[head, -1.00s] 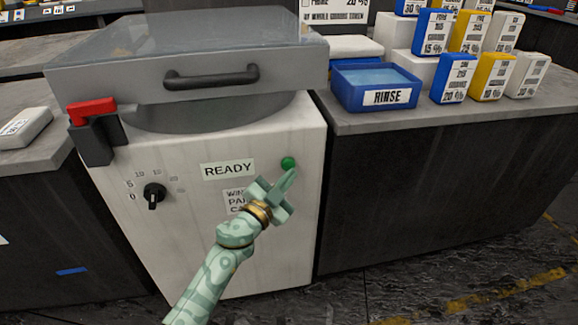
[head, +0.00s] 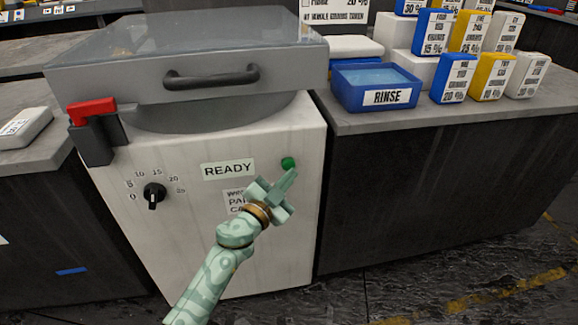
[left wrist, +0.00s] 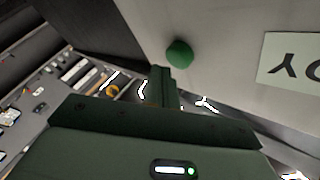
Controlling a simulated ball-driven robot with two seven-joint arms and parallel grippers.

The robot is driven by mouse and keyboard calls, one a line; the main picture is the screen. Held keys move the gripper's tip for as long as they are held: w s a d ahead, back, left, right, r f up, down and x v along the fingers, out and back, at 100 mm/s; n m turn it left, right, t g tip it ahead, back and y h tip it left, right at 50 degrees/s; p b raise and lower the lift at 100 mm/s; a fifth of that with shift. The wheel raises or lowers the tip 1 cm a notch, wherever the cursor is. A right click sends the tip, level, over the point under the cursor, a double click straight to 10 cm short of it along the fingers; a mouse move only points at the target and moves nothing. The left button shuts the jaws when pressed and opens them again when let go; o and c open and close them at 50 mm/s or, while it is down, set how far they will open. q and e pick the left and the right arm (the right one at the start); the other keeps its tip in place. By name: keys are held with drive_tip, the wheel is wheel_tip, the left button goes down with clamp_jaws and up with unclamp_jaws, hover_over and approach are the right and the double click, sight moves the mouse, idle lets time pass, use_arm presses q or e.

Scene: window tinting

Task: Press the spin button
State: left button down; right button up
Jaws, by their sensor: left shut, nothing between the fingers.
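The green round spin button (head: 288,163) is on the upper right of the white machine's front (head: 225,265), right of the READY label (head: 228,169). My left gripper (head: 291,174) is shut and empty, its fingertips just below the button in the head view. In the left wrist view the button (left wrist: 180,54) stands out from the panel just above my shut fingertips (left wrist: 160,72). I cannot tell whether the tips touch it. My right gripper is not in view.
The machine has a grey lid with a dark handle (head: 212,78), a red latch (head: 92,112) and a dial (head: 154,194).

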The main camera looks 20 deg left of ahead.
use_arm(q)
drive_tip(key=shift+w, duration=0.15)
drive_tip(key=shift+w+a, duration=0.2)
drive_tip(key=shift+a, duration=0.05)
drive_tip(key=shift+w+a, duration=0.3)
drive_tip(key=shift+w, duration=0.15)
idle(0.8)
drive_tip(key=shift+s, duration=0.1)
drive_tip(key=shift+s+d+p, duration=0.3)
drive_tip(key=shift+s+d, duration=0.25)
drive_tip(key=shift+s, duration=0.15)
drive_tip(key=s+d, duration=0.1)
drive_tip(key=s+d+p, duration=0.1)
drive_tip(key=s, duration=0.2)
drive_tip(key=shift+s+d, duration=0.1)
drive_tip(key=shift+d, duration=0.3)
